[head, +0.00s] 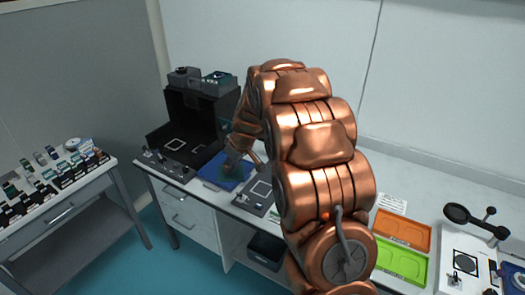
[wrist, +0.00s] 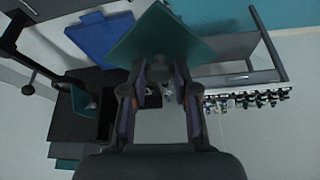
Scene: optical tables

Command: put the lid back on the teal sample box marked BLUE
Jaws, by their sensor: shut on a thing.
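My gripper (wrist: 160,78) is shut on a flat teal lid (wrist: 158,32), which spans the space beyond the fingertips in the wrist view. In the head view my gripper (head: 236,160) is above the blue mat (head: 208,173), partly hidden by my copper arm. The blue mat also shows at the upper left of the wrist view (wrist: 92,40). A small teal piece (wrist: 84,101) shows at the left in the wrist view. I cannot read the marking BLUE on anything.
The black open-fronted enclosure (head: 198,112) stands behind the mat. Orange (head: 402,231) and green (head: 398,264) trays lie further right. A side table (head: 82,183) with many small optics stands left.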

